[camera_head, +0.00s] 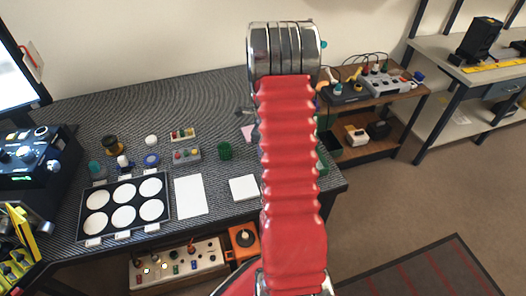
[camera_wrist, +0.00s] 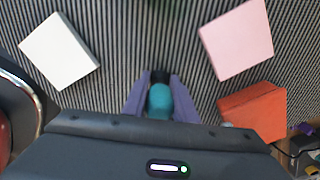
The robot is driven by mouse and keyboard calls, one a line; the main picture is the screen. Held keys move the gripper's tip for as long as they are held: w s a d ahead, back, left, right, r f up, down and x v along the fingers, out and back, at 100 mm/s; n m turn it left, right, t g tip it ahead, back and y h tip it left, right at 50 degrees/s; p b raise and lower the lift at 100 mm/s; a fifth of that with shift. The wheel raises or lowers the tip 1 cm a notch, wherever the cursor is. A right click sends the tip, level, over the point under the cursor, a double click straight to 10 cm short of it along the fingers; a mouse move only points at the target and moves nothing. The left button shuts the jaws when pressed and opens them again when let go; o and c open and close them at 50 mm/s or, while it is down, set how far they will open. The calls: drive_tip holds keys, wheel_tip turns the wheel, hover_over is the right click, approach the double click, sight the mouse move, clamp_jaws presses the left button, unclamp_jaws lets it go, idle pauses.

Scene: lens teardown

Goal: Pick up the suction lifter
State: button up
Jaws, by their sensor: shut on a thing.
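In the wrist view my gripper (camera_wrist: 160,82) has its two purple fingers closed on a teal, rounded thing with a black end, which I take to be the suction lifter (camera_wrist: 160,101). The lifter sits between the fingers, above or on the striped desk top. I cannot tell whether it touches the desk. In the head view my red arm hides the gripper and the held lifter.
A white block (camera_wrist: 59,50), a pink block (camera_wrist: 236,41) and an orange-red block (camera_wrist: 254,112) lie around the gripper.

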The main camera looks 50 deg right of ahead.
wheel_tip(320, 180, up, 10)
drive_tip(key=shift+f, duration=0.1)
idle(0.4)
drive_tip(key=shift+w+a, duration=0.1)
idle(0.4)
